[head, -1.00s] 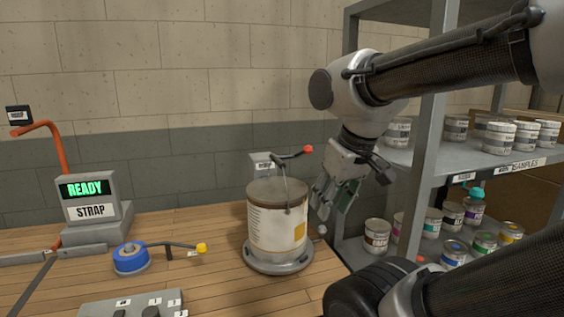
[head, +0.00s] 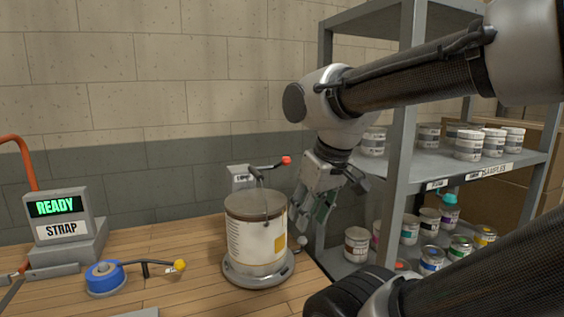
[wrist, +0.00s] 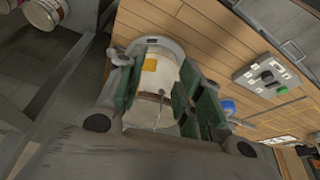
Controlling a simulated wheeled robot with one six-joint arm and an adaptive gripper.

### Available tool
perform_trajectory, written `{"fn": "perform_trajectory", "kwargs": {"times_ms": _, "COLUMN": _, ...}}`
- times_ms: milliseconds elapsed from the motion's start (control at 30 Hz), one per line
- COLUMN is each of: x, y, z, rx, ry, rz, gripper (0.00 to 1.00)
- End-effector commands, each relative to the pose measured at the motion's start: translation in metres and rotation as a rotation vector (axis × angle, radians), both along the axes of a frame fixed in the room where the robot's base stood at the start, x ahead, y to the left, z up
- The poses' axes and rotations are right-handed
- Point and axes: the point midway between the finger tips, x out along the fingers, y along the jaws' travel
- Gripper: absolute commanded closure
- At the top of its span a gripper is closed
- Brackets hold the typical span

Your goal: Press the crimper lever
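A dark lever with a red tip (head: 286,160) sticks out from a small grey box (head: 241,178) behind the can; its label is too small to read. A second lever with a yellow tip (head: 180,266) is beside the blue tape roll (head: 104,277). I cannot tell for sure which lever is the crimper's. My gripper (head: 312,222) hangs just right of the can (head: 246,245), fingers pointing down. In the wrist view, its green-padded fingers (wrist: 165,88) are apart and empty, with the can visible beyond them.
The can stands on a round grey base near the bench's right edge. A grey shelf rack (head: 407,140) with several small cans is close on the right. Bare wood (head: 190,240) lies between.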

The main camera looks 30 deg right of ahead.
Motion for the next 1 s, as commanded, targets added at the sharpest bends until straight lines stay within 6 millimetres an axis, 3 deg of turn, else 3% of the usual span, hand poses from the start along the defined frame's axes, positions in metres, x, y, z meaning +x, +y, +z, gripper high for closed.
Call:
{"fn": "perform_trajectory", "kwargs": {"times_ms": 267, "x": 0.0, "y": 0.0, "z": 0.0, "rx": 0.0, "ry": 0.0, "rz": 0.0, "gripper": 0.66}}
{"fn": "perform_trajectory", "kwargs": {"times_ms": 433, "x": 0.0, "y": -0.003, "z": -0.005, "rx": 0.001, "ry": 0.023, "rz": -0.015, "gripper": 0.97}}
{"fn": "perform_trajectory", "kwargs": {"times_ms": 567, "x": 0.009, "y": -0.009, "z": -0.012, "rx": 0.001, "ry": 0.084, "rz": -0.041, "gripper": 1.0}}
{"fn": "perform_trajectory", "kwargs": {"times_ms": 767, "x": 0.07, "y": -0.027, "z": 0.014, "rx": 0.001, "ry": 0.121, "rz": -0.092, "gripper": 1.0}}
{"fn": "perform_trajectory", "kwargs": {"times_ms": 1000, "x": 0.168, "y": -0.061, "z": 0.059, "rx": -0.012, "ry": 0.127, "rz": -0.126, "gripper": 1.0}}
